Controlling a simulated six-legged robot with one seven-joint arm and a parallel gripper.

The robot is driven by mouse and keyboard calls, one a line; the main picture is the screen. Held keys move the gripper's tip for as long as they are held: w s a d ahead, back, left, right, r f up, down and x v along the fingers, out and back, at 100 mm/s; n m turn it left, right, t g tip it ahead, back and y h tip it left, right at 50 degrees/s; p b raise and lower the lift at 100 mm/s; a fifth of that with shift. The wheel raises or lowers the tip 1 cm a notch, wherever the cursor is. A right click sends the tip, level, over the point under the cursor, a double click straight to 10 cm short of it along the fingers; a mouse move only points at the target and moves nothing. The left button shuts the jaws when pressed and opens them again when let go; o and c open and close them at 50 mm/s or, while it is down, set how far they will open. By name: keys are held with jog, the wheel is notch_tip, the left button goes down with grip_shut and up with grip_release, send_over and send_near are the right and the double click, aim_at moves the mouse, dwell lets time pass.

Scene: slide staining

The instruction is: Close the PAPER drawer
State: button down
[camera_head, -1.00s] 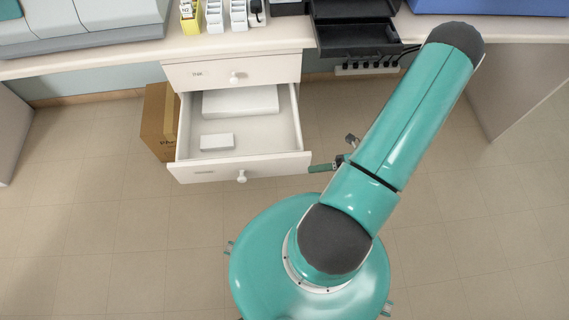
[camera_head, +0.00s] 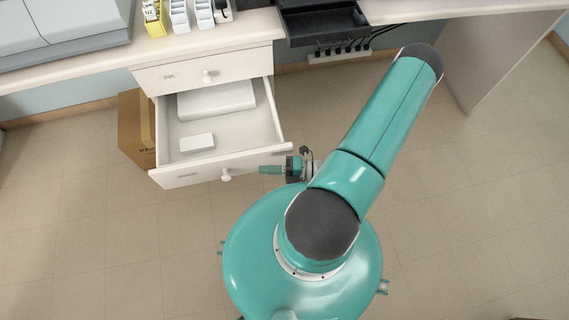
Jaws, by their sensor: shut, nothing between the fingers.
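The open lower drawer (camera_head: 262,128) is white with a round knob (camera_head: 226,175) on its front; its small label (camera_head: 187,176) is too small to read. It is pulled well out and holds a large white stack (camera_head: 216,98) and a small white box (camera_head: 197,142). My gripper (camera_head: 262,170) is shut and empty. It is in front of the drawer front's right part, right of the knob, pointing left. I cannot tell whether it touches the front.
A closed drawer (camera_head: 190,76) is above the open one. A cardboard box (camera_head: 134,130) stands on the floor left of the drawer. A black tray (camera_head: 322,22) and a power strip (camera_head: 338,55) are at the counter's edge. The floor at right is clear.

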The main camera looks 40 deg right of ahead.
aim_at(267, 158)
jog(key=shift+w+d, duration=0.6)
jog(key=shift+w, duration=0.2)
jog(key=shift+w+d, duration=0.55)
jog(key=shift+w, duration=0.25)
jog(key=w+d, duration=0.6)
jog(key=w, duration=0.5)
jog(key=w+d, duration=0.7)
jog(key=w, duration=0.5)
jog(key=shift+w+d, duration=0.2)
jog(key=shift+d, duration=0.05)
